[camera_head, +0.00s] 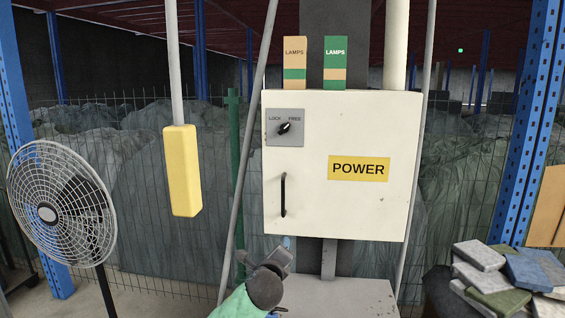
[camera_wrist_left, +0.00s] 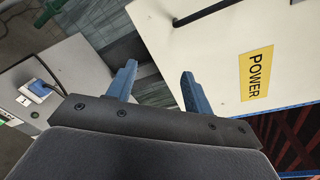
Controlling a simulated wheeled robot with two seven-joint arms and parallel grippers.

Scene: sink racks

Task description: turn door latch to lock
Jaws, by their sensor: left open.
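A cream-white cabinet (camera_head: 340,215) with a yellow POWER label stands in the middle of the head view. Its door latch (camera_head: 284,128) is a small black knob on a grey plate at the upper left of the door. The plate reads LOCK on the left and FREE on the right, and the knob points up and right, towards FREE. A black handle (camera_head: 283,195) stands upright below it. My left gripper (camera_head: 287,243) is below the cabinet's lower left edge, apart from the latch. Its two blue fingers show spread and empty in the left wrist view (camera_wrist_left: 159,72). My right gripper is not in view.
A yellow box (camera_head: 182,170) hangs on a pole left of the cabinet. A fan (camera_head: 62,205) stands at far left. A slanted grey pipe (camera_head: 245,150) runs beside the cabinet's left edge. Stacked slabs (camera_head: 505,275) lie at lower right. Space before the door is clear.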

